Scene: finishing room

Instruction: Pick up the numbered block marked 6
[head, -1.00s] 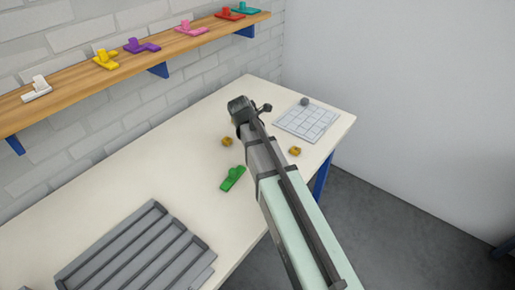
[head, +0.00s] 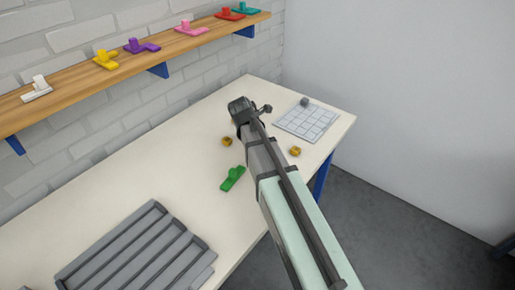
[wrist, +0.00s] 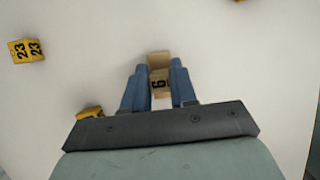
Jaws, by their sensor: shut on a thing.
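A tan block (wrist: 159,60) bearing a dark 6 is between the fingertips in the wrist view. My gripper (wrist: 158,82) is shut on it, with one blue finger on each side. The pale table top lies beneath, and I cannot tell whether the block touches it. In the head view my own arm hides the fingers and this block.
A yellow block marked 23 (wrist: 27,50) lies left in the wrist view; another yellow block (wrist: 90,112) lies nearer the gripper. In the head view, a green piece (head: 233,178), a grey ribbed rack (head: 135,245) and a white gridded board (head: 307,122) occupy the table (head: 90,190).

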